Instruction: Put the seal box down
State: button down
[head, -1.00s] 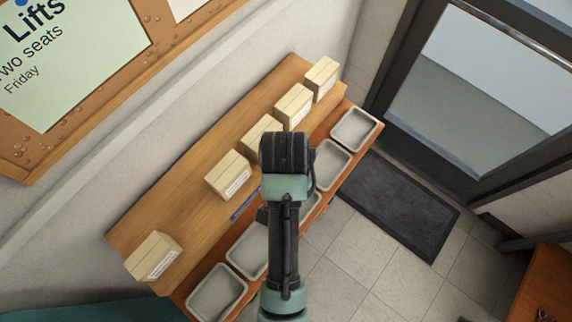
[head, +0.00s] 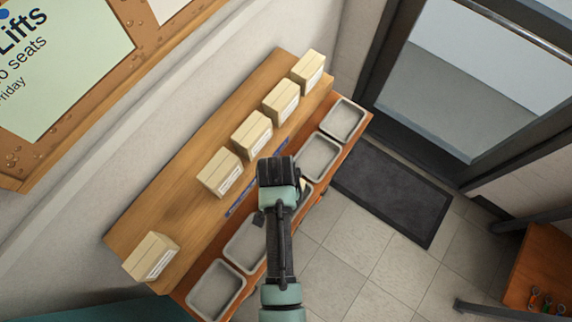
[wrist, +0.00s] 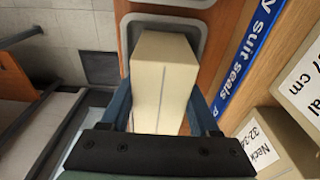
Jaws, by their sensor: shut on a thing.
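My gripper (wrist: 158,92) is shut on a cream seal box (wrist: 163,75), with one blue finger on each side of it in the wrist view. The box looks plain on the faces I see, with a seam line along it. It is over or in a grey tray (wrist: 163,19) on the lower tier; I cannot tell whether it touches the tray floor. In the head view my arm hides the gripper and nearly all of the held box; a small pale patch shows beside the wrist.
Several similar labelled boxes, one of them at the near left (head: 151,257), stand on the wooden upper shelf (head: 185,210). A blue strip (wrist: 243,55) lettered "suit seals" runs along its edge. Neighbouring trays, such as the front one (head: 216,290), look empty. A dark mat (head: 392,195) lies on the floor.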

jog(key=shift+c, duration=0.6)
grip_release()
jog(key=shift+f, duration=0.15)
jog(key=r, duration=0.8)
jog(key=s+a+r, duration=0.1)
jog(key=r, duration=0.3)
jog(key=shift+s+r, duration=0.1)
jog(key=shift+r, duration=0.05)
jog(key=w+r+n+t, duration=0.2)
jog(key=w+r+t, duration=0.55)
jog(key=r, duration=0.65)
jog(key=w+r+n+t, duration=0.1)
jog(key=w+r+t, duration=0.3)
jog(key=w+r, duration=0.75)
jog(key=s+r+n+t, duration=0.15)
jog(key=r+t, duration=0.25)
jog(key=r, duration=0.9)
jog(key=s+r+n+t, duration=0.1)
jog(key=s+r+t, duration=0.3)
jog(key=r, duration=0.9)
jog(key=s+r+n+t, duration=0.1)
jog(key=s+r+t, duration=0.2)
jog(key=r, duration=0.3)
jog(key=s+d+r+t, duration=0.1)
jog(key=s+r+t, duration=0.2)
jog(key=s+r, duration=0.2)
jog(key=shift+s+r+n+t+y, duration=0.2)
jog(key=shift+r+n+t+y, duration=0.2)
jog(key=shift+r, duration=0.5)
